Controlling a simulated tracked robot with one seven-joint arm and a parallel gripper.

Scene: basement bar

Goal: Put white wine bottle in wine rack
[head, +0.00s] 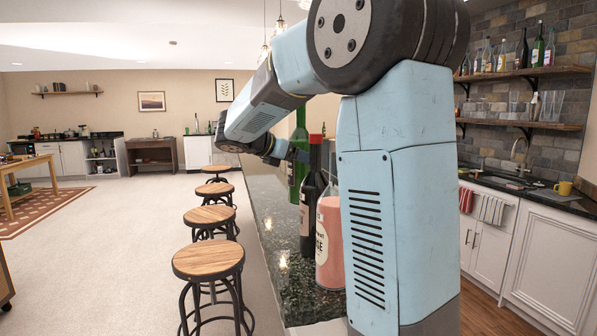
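A tall green bottle (298,176) stands upright on the dark stone bar counter (268,205); I cannot read its label or tell whether it is the white wine. My gripper (298,154) is level with its upper part and overlaps it in the picture. Whether the fingers are around the bottle or only in front of it, and whether they are open or shut, I cannot tell. In front of it stand a dark bottle with a red cap (313,205) and a pink bottle (329,245), partly hidden by my arm. I cannot make out a wine rack.
Several round wooden stools (208,260) line the counter's left side, with open floor (110,250) beyond. Wall shelves with bottles (525,72) and a sink counter with a yellow mug (563,188) are on the right. My arm hides much of the counter's right side.

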